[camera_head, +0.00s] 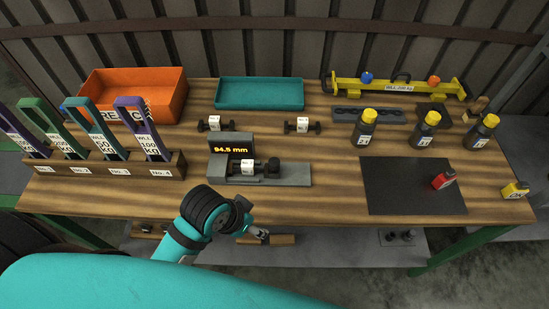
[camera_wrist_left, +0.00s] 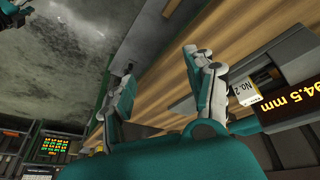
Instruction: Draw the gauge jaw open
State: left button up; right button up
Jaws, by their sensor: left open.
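The gauge (camera_head: 295,174) is a grey flat base on the wooden table, with a dark display (camera_head: 231,149) reading 94.5 mm. A small dark part with a white label (camera_head: 247,167) sits on it, between dark blocks; how far the jaw stands apart is hard to tell. In the left wrist view the display (camera_wrist_left: 283,108) and a No.2 label (camera_wrist_left: 243,92) show at the right. My left gripper (camera_head: 258,234) is just off the table's front edge, below the gauge in the picture. Its fingers (camera_wrist_left: 160,62) are apart and empty, not touching the gauge. My right gripper is out of view.
A rack (camera_head: 110,165) of tall handles stands left. A dark mat (camera_head: 400,190) lies right, with a red block (camera_head: 443,178). Yellow-capped bottles (camera_head: 366,130) stand behind it.

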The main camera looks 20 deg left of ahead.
pick_arm(q)
jog(key=w+d+r+m+h, duration=0.1)
jog(key=w+d+r+m, duration=0.3)
jog(key=w+d, duration=0.2)
notch_tip(320, 180, up, 11)
jog(key=m+g+y, duration=0.3)
jog(key=m+g, duration=0.1)
jog(key=m, duration=0.1)
send_over(274, 161)
notch_tip(274, 161, down, 17)
jog(key=p, duration=0.3)
jog(key=shift+d, duration=0.1)
jog(key=shift+r, duration=0.1)
grip_shut()
